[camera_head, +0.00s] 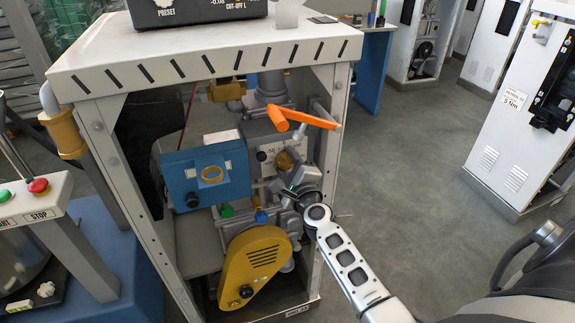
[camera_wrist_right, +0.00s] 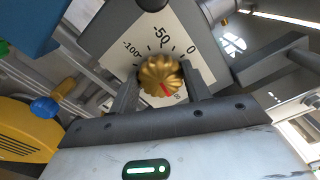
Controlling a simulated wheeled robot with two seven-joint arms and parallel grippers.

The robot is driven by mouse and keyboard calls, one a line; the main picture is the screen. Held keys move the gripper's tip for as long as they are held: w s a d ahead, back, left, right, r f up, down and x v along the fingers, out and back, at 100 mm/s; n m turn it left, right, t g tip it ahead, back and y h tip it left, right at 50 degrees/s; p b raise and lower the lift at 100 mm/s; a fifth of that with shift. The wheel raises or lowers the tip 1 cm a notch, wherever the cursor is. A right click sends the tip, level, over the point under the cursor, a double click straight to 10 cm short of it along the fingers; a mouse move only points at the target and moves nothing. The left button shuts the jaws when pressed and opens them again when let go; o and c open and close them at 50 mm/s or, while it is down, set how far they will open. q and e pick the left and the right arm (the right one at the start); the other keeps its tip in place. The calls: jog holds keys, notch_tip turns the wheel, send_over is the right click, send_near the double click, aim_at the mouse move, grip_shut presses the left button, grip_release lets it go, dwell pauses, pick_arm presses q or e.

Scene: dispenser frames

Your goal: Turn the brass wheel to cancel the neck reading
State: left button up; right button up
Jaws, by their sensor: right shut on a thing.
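The brass wheel (camera_wrist_right: 160,76) is a ribbed knob on a pale dial plate (camera_wrist_right: 196,62) marked -100, -50 and 0. A red mark shows on the wheel's lower right in the wrist view. In the head view the wheel (camera_head: 285,160) sits on the grey meter body inside the dispenser frame. My right gripper (camera_head: 291,168) reaches it from the lower right. Its fingers (camera_wrist_right: 160,84) are shut on the wheel, one on each side. The fingers hide part of the dial's lower scale. My left gripper is not in view.
An orange lever (camera_head: 310,119) sticks out above the wheel. A blue box (camera_head: 205,172) is left of it and a yellow cover (camera_head: 250,268) below. The white frame's right post (camera_head: 332,130) stands close to my right gripper. Open floor (camera_head: 410,150) lies to the right.

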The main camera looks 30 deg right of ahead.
jog(key=o, duration=1)
jog(key=shift+c, duration=0.2)
jog(key=shift+s, duration=0.1)
jog(key=b+v, duration=0.1)
jog(key=v, duration=1.4)
jog(key=shift+s, duration=0.4)
jog(key=shift+f, duration=0.1)
jog(key=s+a+f+n+g+y, duration=0.3)
jog(key=s+a+f+n, duration=0.2)
jog(key=n, duration=0.9)
jog(key=s+a+f+n+g+y, duration=0.4)
jog(key=s+a+f+n, duration=0.2)
jog(key=a+n, duration=0.5)
jog(key=n, duration=0.3)
jog(key=shift+a+f+y, duration=0.15)
jog(key=shift+f+y, duration=0.15)
